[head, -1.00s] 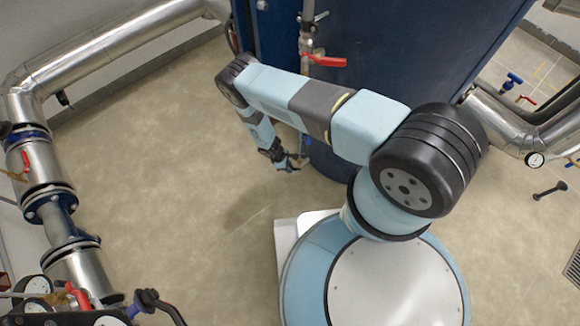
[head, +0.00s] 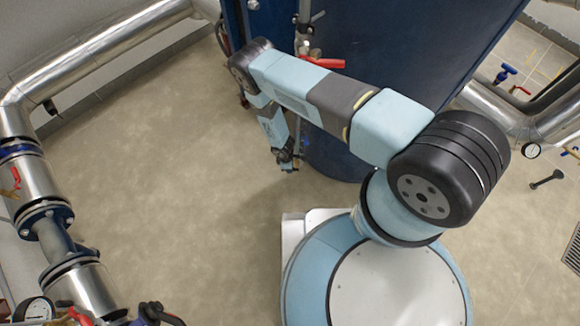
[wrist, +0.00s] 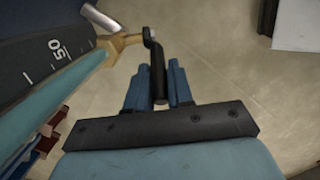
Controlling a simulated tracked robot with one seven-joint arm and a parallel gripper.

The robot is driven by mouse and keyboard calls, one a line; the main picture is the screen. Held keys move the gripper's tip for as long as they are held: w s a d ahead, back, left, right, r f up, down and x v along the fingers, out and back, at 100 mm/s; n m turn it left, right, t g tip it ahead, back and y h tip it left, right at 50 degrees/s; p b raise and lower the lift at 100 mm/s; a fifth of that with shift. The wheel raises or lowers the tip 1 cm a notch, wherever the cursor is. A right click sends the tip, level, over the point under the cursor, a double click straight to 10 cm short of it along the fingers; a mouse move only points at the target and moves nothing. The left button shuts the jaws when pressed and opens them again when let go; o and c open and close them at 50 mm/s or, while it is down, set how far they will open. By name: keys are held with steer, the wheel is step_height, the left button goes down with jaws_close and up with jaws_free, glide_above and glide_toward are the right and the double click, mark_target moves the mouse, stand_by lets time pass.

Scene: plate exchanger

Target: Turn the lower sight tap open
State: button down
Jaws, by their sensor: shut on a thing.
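In the wrist view, the lower sight tap shows as a brass body (wrist: 118,42) with a black lever (wrist: 157,72). Its lever runs down between the two blue fingers of my gripper (wrist: 157,82), which is shut on it. The brass body lies to the left of the fingers. In the head view, my gripper (head: 288,163) is small and low beside the dark blue unit; the tap cannot be made out there.
A curved scale marked 50 (wrist: 50,55) is close at the left of the wrist view. In the head view, a red-handled valve (head: 322,63) sits on the dark blue unit (head: 400,60). Insulated pipes (head: 95,55) run along the left. The floor (head: 170,160) between is clear.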

steer(key=shift+w, duration=0.25)
steer(key=c, duration=1.1)
jaws_free()
steer(key=shift+s, duration=0.2)
steer(key=r, duration=0.4)
steer(key=a+r, duration=0.1)
steer(key=r, duration=0.8)
steer(key=shift+a+r, duration=0.3)
